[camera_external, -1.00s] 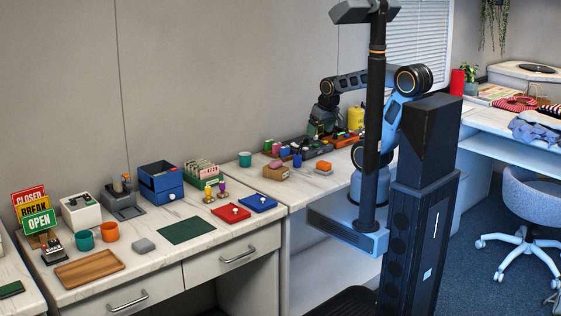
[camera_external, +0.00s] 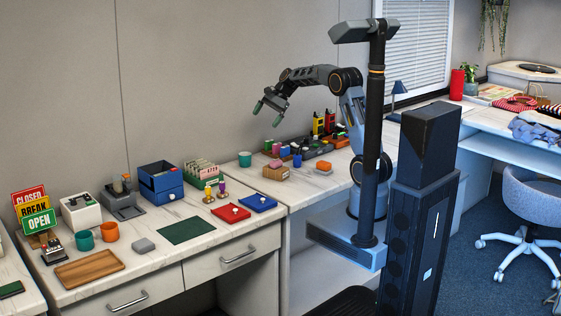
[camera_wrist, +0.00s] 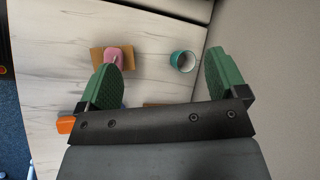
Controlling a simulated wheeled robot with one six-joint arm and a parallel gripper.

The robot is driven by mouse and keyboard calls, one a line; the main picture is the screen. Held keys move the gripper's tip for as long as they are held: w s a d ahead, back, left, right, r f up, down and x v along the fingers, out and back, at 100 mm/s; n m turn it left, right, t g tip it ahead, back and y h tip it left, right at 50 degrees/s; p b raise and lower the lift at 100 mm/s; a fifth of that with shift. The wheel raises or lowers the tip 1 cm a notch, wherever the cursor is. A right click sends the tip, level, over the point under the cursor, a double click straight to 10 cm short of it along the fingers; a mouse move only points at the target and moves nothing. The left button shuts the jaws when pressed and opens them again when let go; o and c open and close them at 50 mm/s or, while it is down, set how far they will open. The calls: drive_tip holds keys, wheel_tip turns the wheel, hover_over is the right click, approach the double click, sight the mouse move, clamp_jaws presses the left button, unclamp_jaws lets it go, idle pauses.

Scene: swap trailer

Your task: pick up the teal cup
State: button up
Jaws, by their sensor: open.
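A teal cup (camera_external: 245,159) stands upright on the counter near the wall, left of a brown block with a pink item. It also shows in the wrist view (camera_wrist: 174,60), between my fingers but nearer the right one and well beyond them. Another teal cup (camera_external: 84,240) stands on the left desk beside an orange cup (camera_external: 109,231). My gripper (camera_external: 269,113) is open and empty, raised above the counter, up and to the right of the nearer-to-wall cup. Both green fingers (camera_wrist: 168,78) show spread apart in the wrist view.
The wall is close behind.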

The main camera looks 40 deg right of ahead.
sight(240, 158)
drive_tip(key=w+d+f+m+y+b, duration=0.35)
drive_tip(key=w+f+m+y, duration=0.3)
drive_tip(key=w+f, duration=0.55)
drive_tip(key=shift+m+t, duration=0.3)
drive_tip(key=shift+m, duration=0.15)
drive_tip(key=f, duration=0.4)
drive_tip(key=w+f, duration=0.1)
drive_tip(key=f, duration=0.1)
drive_tip(key=shift+d+f, duration=0.15)
drive_tip(key=shift+f, duration=0.2)
drive_tip(key=shift+h, duration=0.25)
drive_tip(key=shift+x, duration=2.55)
drive_tip(key=shift+c, duration=0.3)
drive_tip(key=shift+r, duration=0.1)
drive_tip(key=c, duration=1)
